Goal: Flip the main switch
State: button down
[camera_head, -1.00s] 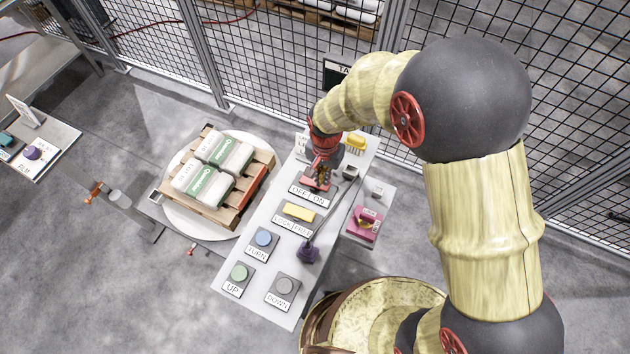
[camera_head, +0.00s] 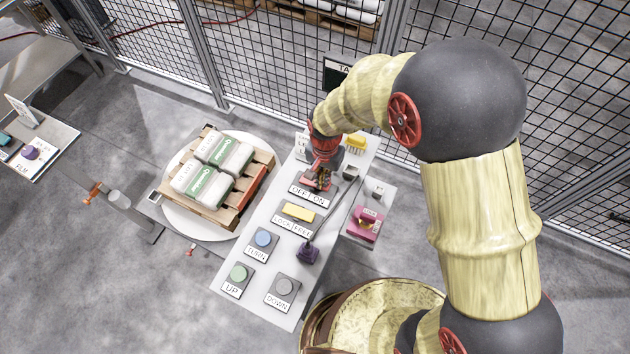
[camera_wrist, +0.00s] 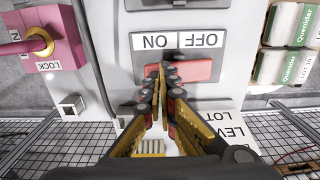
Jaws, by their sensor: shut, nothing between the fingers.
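The main switch is a red bar (camera_wrist: 198,70) on a grey plate with OFF and ON labels (camera_wrist: 178,41), upside down in the wrist view. The same OFF/ON plate (camera_head: 306,193) shows on the white panel in the head view. In the head view my gripper (camera_head: 320,182) is just above the OFF/ON plate.
The panel also carries a yellow LOCK/FREE switch (camera_head: 298,212), a blue TURN button (camera_head: 263,239), a green UP button (camera_head: 238,273), a grey DOWN button (camera_head: 284,287) and a purple knob (camera_head: 308,253). A pink lock box (camera_head: 365,224) is at right. A sack pallet (camera_head: 238,205) is at left.

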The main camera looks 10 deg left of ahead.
jog(key=shift+f, duration=0.45)
jog(key=shift+r, duration=0.1)
jog(key=shift+r+p, duration=2.15)
jog(key=shift+r, duration=1.3)
jog(key=shift+s+d+n, duration=0.15)
jog(key=shift+s+n, duration=0.05)
jog(key=shift+n, duration=0.3)
jog(key=s+d+r+n+t+b, duration=0.1)
jog(key=s+d+r+t+b, duration=0.1)
jog(key=s+d+r+b, duration=0.4)
jog(key=s+d+r+n+t+b, duration=0.1)
jog(key=s+d+r+t+b, duration=0.2)
jog(key=s+d+r, duration=0.6)
jog(key=d+r+b, duration=0.2)
jog(key=d+r, duration=0.1)
jog(key=d, duration=0.3)
jog(key=shift+d+r+n+t+b, duration=0.25)
jog(key=shift+r+n+t+b, duration=0.05)
jog(key=shift+n+b, duration=0.1)
